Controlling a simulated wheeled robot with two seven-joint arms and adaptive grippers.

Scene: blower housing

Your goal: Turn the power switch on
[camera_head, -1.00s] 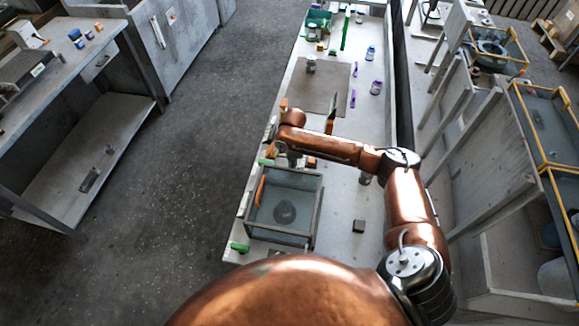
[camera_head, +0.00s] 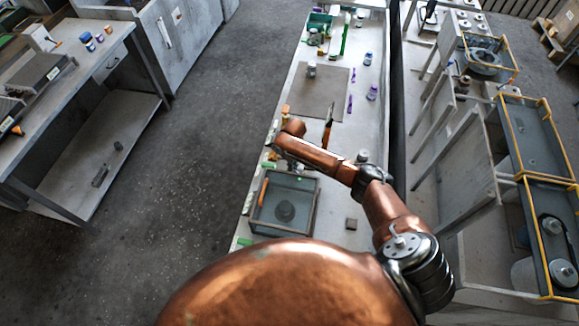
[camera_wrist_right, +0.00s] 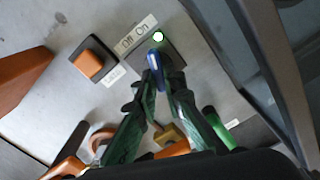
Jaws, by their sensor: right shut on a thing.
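In the right wrist view, the power switch (camera_wrist_right: 154,58) is a small blue lever beside a white label reading "Off On" (camera_wrist_right: 135,35). My right gripper (camera_wrist_right: 159,76), with dark green fingers, is shut on the blue lever, whose tip shows beyond the fingertips. In the head view, my right arm reaches over the workbench (camera_head: 345,190) to its left edge. There the switch is too small or hidden to make out. My left gripper is not in view.
An orange button (camera_wrist_right: 89,63) on a dark base sits left of the switch. A glass-sided box (camera_head: 285,200) stands on the bench close to my right arm. A grey mat (camera_head: 315,92) and several small bottles lie farther back. A small dark block (camera_head: 351,223) lies right of the box.

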